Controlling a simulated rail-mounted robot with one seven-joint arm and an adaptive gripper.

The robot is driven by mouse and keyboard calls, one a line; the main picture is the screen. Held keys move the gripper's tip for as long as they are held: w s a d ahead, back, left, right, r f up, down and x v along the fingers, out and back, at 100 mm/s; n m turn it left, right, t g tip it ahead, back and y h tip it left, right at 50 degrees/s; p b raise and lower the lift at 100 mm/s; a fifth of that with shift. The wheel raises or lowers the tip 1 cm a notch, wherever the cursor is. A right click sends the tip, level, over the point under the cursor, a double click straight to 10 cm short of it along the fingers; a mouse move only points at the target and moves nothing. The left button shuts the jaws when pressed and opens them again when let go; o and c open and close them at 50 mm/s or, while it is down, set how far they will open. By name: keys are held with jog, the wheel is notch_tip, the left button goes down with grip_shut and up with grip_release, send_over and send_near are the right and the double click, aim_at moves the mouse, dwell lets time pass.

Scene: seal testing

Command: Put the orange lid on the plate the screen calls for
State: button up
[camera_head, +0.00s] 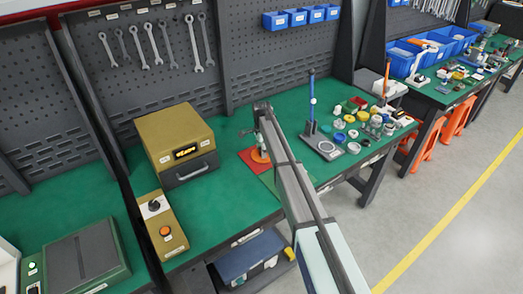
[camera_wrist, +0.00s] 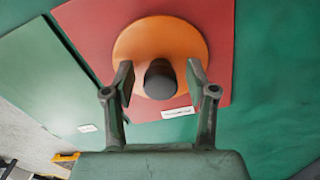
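The orange lid (camera_wrist: 130,42) lies on the red plate (camera_wrist: 222,25) and has a dark round knob (camera_wrist: 160,80) at its middle. In the head view, the lid (camera_head: 258,156) shows only in part beside my arm. My gripper (camera_wrist: 160,78) is open, with one finger on each side of the knob and a gap on both sides. A green plate (camera_wrist: 45,75) lies beside the red one, and my arm partly hides it in the head view (camera_head: 268,180). The screen (camera_head: 186,152) on the yellow box is lit, but its text is too small to read.
The yellow box (camera_head: 172,130) stands left of the plates, with a control panel (camera_head: 160,225) in front of it. A stand with a blue-topped post (camera_head: 312,100) and many small parts (camera_head: 365,120) are to the right. Bare green bench lies between box and plates.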

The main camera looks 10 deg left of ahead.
notch_tip(320, 180, up, 12)
jog(key=b, duration=0.4)
jog(key=shift+r, duration=0.15)
